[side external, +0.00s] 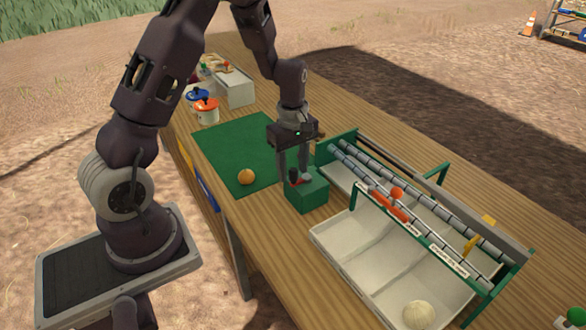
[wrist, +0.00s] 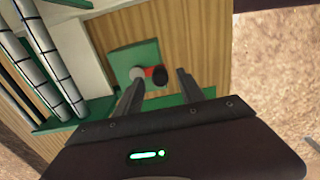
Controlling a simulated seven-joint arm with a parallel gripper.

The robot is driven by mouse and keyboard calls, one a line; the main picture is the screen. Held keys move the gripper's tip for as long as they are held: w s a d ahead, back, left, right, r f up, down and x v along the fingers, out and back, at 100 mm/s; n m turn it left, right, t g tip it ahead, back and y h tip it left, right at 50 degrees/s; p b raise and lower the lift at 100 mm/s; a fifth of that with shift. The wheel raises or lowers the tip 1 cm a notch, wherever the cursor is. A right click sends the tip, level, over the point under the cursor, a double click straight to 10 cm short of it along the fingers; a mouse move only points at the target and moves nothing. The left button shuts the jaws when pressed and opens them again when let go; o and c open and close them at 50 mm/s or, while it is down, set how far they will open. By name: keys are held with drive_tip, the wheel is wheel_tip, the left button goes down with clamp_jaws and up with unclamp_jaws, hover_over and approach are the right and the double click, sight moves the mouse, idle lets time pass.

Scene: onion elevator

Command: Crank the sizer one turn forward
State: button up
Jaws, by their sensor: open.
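The sizer (side external: 420,215) is a green frame with long grey segmented rollers over a pale tray with compartments. Its rollers also show at the left of the wrist view (wrist: 38,62). A green crank box (side external: 308,195) stands at the sizer's near left end. On its top is a crank with a grey hub (wrist: 137,73), a red arm and a black knob (wrist: 159,76). My gripper (side external: 292,178) points down over the box, its fingers apart at the crank. In the wrist view the knob lies between and just beyond the fingertips (wrist: 157,82). I cannot tell if they touch it.
An orange onion (side external: 246,177) lies on a green mat (side external: 215,140). Orange pieces (side external: 390,205) sit on the rollers and a pale onion (side external: 418,314) lies in the tray. Orange-lidded (side external: 206,110) and blue-lidded (side external: 197,96) pots stand at the table's far left.

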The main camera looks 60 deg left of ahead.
sight(293, 168)
drive_tip(key=shift+r, duration=3.1)
drive_tip(key=shift+r, duration=0.1)
drive_tip(key=s+d+r+m+t, duration=0.2)
drive_tip(key=s+d+r+m, duration=0.3)
drive_tip(key=r, duration=0.2)
drive_tip(key=s+d+r+m+t, duration=0.1)
drive_tip(key=s+d+r+m, duration=0.35)
drive_tip(key=r, duration=0.25)
drive_tip(key=s+d+r+m+t, duration=0.1)
drive_tip(key=s+d+m, duration=0.1)
drive_tip(key=s+m, duration=0.2)
drive_tip(key=s+d+r+m+t, duration=0.1)
drive_tip(key=s+m, duration=0.3)
drive_tip(key=s, duration=0.3)
drive_tip(key=shift+s+d+r+t, duration=0.25)
drive_tip(key=shift+s+d+t, duration=0.05)
drive_tip(key=shift+d, duration=0.1)
